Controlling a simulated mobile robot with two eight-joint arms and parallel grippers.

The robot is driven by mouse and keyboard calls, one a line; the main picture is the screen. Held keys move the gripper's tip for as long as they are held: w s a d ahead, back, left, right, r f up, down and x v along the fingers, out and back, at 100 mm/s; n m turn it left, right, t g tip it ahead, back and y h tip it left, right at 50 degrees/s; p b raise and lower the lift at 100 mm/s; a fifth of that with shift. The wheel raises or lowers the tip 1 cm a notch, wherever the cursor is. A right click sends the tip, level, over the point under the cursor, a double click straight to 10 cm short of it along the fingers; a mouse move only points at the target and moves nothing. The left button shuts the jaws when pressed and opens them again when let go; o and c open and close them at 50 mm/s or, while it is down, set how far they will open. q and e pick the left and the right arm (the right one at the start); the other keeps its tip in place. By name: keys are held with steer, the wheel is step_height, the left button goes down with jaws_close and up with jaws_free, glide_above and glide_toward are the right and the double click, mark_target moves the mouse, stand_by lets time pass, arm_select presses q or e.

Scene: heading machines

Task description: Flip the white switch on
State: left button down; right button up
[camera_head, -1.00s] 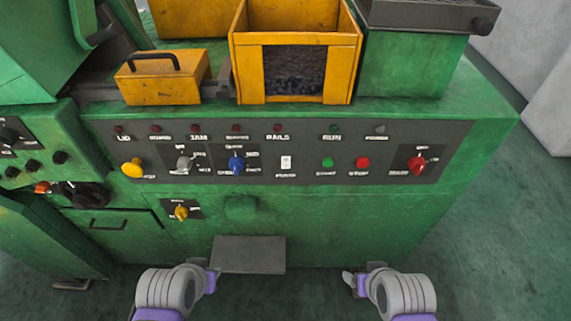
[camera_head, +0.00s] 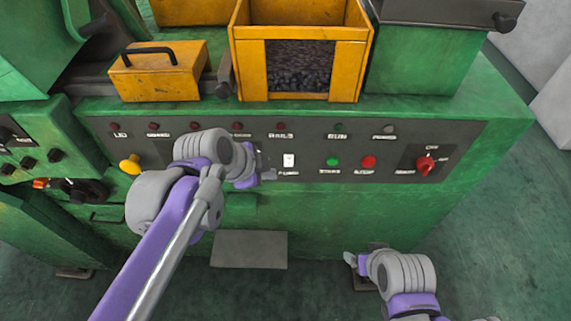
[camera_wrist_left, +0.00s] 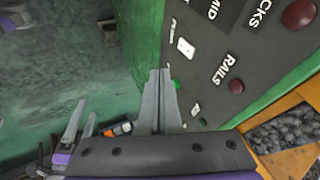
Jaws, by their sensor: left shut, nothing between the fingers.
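The white switch (camera_head: 288,160) is a small white rocker on the dark control panel (camera_head: 450,150), under the RAILS lamp. It also shows in the left wrist view (camera_wrist_left: 186,47). My left gripper (camera_head: 268,174) is shut and empty, just left of and slightly below the switch in the head view. In the left wrist view its fingertips (camera_wrist_left: 160,74) are together, with the switch beyond and to the right; contact does not show. My right gripper (camera_head: 354,265) hangs low in front of the machine, away from the panel, its fingers apart.
A green button (camera_head: 333,162), a red button (camera_head: 368,162) and a red knob (camera_head: 425,165) sit right of the switch. A yellow knob (camera_head: 130,164) is at the left. My left arm hides the knobs between. Yellow bins (camera_head: 245,75) stand above the panel.

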mark_target(285, 166)
arm_select(q)
steer(key=shift+s, duration=0.1)
steer(key=w+d+f, duration=0.1)
steer(key=w+f, duration=0.2)
steer(key=w+d+f, duration=0.1)
steer(key=w+f, duration=0.1)
steer(key=w+d+f, duration=0.1)
steer(key=w+f, duration=0.2)
steer(key=shift+w+d+f, duration=0.25)
steer(key=shift+w+f, duration=0.05)
steer(key=shift+f, duration=0.05)
stand_by(0.3)
steer(key=shift+w+f+b, duration=0.2)
steer(key=shift+w+b, duration=0.05)
steer(key=shift+b, duration=0.1)
steer(key=shift+r, duration=0.25)
